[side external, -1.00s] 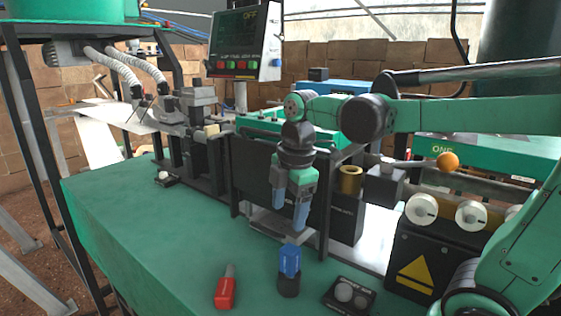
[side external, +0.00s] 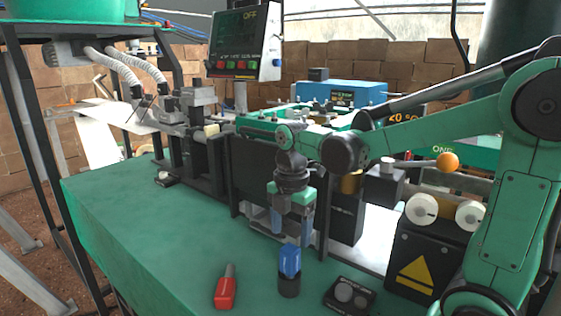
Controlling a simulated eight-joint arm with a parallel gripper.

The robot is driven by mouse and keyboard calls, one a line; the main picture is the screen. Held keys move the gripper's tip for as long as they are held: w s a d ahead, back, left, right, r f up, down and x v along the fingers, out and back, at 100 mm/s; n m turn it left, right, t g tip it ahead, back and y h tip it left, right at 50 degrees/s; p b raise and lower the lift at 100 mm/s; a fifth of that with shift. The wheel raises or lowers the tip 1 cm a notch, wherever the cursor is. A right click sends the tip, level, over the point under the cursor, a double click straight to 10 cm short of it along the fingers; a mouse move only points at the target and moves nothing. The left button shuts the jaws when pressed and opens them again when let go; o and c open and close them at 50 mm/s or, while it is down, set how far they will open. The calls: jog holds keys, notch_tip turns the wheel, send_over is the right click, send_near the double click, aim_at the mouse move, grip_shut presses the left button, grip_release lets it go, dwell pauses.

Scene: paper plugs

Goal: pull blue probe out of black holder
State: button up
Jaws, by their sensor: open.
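The blue probe (side external: 290,260) stands upright in the small black holder (side external: 289,286) on the green table, near the front middle. Only the probe's upper part shows; its lower end is hidden in the holder. My gripper (side external: 292,232) is open, with its two blue fingers pointing down. In the picture its fingertips are just above and slightly behind the probe's top. They look empty; I cannot tell the exact depth gap to the probe.
A red tool with a grey tip (side external: 225,290) lies left of the holder. A black machine box with a yellow warning triangle (side external: 418,275) stands farther right. The green table's left side (side external: 130,215) is clear.

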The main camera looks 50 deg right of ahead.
aim_at(290, 248)
dwell(0.3)
jog(key=shift+f, duration=2)
grip_shut()
